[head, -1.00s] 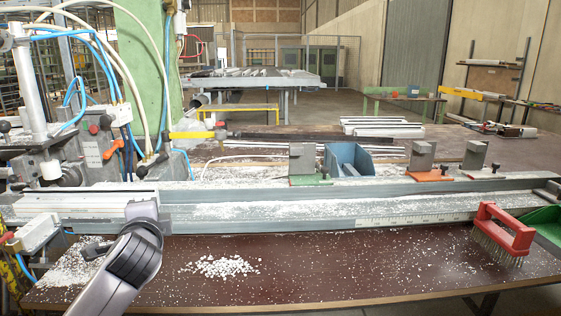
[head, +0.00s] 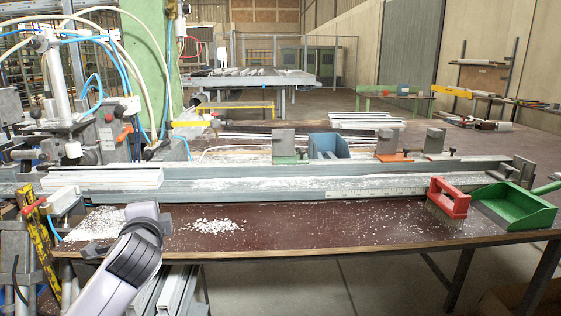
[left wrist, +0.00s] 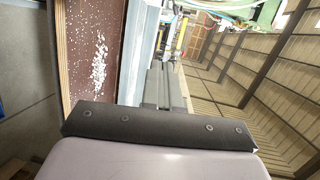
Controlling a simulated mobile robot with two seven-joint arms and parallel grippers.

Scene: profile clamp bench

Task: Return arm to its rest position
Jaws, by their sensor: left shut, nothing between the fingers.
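My left arm (head: 136,258) comes in from the bottom left of the head view, bent over the front edge of the bench (head: 330,240). In the left wrist view my left gripper (left wrist: 165,88) is shut and empty, its dark fingers close together. It points along the bench, clear of the metal rail (left wrist: 143,45). In the head view I cannot make out the fingertips. A white profile (head: 100,179) lies at the left end of the rail. My right gripper is in neither view.
White chips (head: 213,226) lie on the bench front. A red-handled brush (head: 449,198) and a green dustpan (head: 515,207) are at the right. Clamp machinery with hoses (head: 75,110) stands at the left. A yellow level (head: 35,220) stands at far left. The front middle is mostly clear.

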